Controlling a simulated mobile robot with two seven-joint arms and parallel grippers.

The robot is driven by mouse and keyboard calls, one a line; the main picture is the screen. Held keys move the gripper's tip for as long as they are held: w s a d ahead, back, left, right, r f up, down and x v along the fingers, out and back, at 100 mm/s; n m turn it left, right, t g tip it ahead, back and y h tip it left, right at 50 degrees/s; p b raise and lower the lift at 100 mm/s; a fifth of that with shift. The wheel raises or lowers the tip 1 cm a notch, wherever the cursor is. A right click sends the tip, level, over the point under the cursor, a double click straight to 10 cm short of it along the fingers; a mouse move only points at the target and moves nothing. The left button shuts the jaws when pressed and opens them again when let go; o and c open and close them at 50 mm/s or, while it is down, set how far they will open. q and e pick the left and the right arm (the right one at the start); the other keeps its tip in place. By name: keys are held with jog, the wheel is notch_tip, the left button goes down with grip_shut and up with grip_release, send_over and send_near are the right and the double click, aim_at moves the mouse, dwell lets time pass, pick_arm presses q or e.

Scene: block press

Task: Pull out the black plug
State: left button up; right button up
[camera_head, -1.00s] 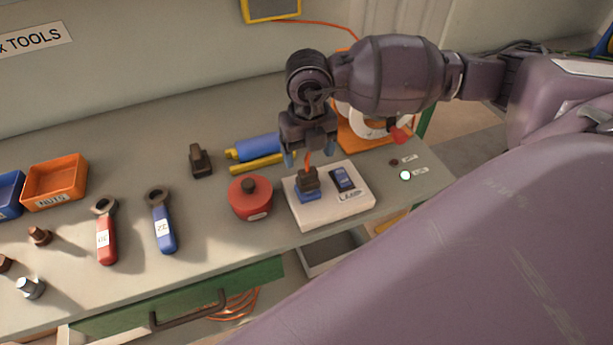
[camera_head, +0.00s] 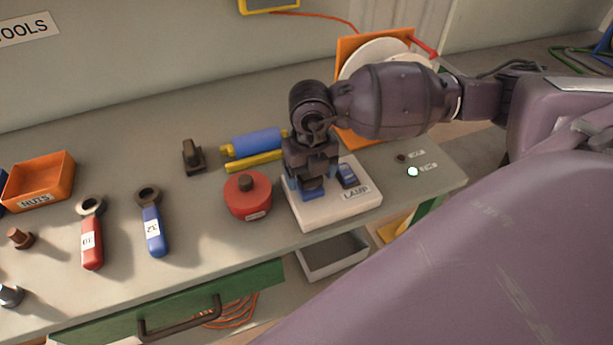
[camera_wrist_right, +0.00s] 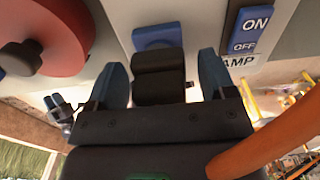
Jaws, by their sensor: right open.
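The black plug (camera_wrist_right: 158,78) stands in a blue socket (camera_wrist_right: 157,36) on the white lamp board (camera_head: 352,206). In the head view my right gripper mostly hides the plug, and the blue socket (camera_head: 313,195) shows just below it. My right gripper (camera_head: 312,185) is over the socket, pointing down. In the right wrist view its two blue fingers (camera_wrist_right: 164,78) are open, one on each side of the plug, with gaps visible. An orange cable (camera_wrist_right: 275,147) crosses the lower right of that view. My left gripper is out of view.
A blue ON/OFF lamp switch (camera_head: 347,175) sits right beside the gripper. A red round container (camera_head: 248,197) stands close on the left. A blue cylinder on a yellow holder (camera_head: 253,162) and an orange rack with white discs (camera_head: 352,120) are behind. Wrenches lie farther left.

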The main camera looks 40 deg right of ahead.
jog(key=shift+f, duration=0.3)
dwell(0.5)
dwell(0.4)
jog(key=shift+c, duration=0.2)
jog(key=c, duration=1.2)
jog(key=shift+o, duration=0.2)
jog(key=shift+r, duration=0.1)
jog(key=shift+r, duration=0.15)
